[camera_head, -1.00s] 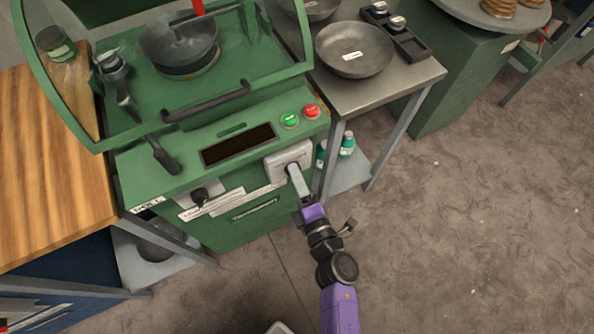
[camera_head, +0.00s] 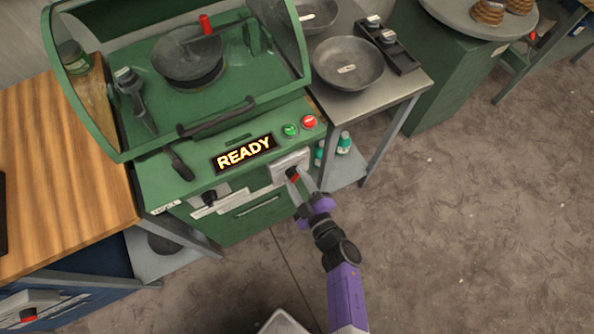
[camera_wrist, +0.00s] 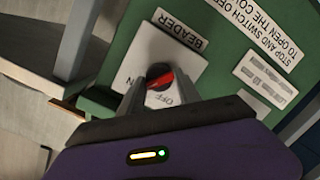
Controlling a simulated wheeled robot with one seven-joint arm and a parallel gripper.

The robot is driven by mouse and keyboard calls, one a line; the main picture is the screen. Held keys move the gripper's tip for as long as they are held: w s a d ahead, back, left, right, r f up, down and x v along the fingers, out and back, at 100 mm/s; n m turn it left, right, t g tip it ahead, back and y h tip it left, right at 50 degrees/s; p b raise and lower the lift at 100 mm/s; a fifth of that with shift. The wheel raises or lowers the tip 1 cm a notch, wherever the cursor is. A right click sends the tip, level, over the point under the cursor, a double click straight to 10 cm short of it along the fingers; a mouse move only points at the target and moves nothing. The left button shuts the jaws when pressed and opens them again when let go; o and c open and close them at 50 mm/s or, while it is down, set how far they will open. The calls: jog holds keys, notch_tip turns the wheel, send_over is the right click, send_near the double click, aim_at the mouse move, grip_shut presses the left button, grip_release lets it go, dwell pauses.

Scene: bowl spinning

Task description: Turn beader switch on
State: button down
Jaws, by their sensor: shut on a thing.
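The beader switch is a red and black rotary knob (camera_head: 294,177) on a pale plate (camera_head: 284,163) at the right of the green machine's front panel. In the wrist view the knob (camera_wrist: 160,77) sits on the plate marked BEADER (camera_wrist: 170,50), with ON and OFF lettering beside it. My gripper (camera_head: 300,182) is at the knob, its two fingers on either side of it. The fingertips (camera_wrist: 151,90) stand apart with the knob between them, and the grip is shut on it. The display (camera_head: 244,153) above left reads READY in lit letters.
Green (camera_head: 290,130) and red (camera_head: 309,122) buttons sit just above the plate. Another black switch (camera_head: 209,198) is at the panel's left. The machine's clear cover with a dark handle (camera_head: 217,118) is above. A metal side table (camera_head: 400,84) stands right; floor is free at right.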

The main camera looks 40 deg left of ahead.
jog(key=shift+w+r+m+p, duration=0.2)
jog(key=shift+m+p, duration=0.15)
jog(key=shift+m, duration=0.45)
jog(key=c, duration=0.9)
grip_release()
jog(key=shift+f+g, duration=0.15)
jog(key=shift+g, duration=0.15)
jog(key=shift+s, duration=0.1)
jog(key=p+v, duration=0.3)
jog(key=v, duration=0.4)
jog(key=shift+s+d, duration=0.15)
jog(key=shift+d, duration=0.25)
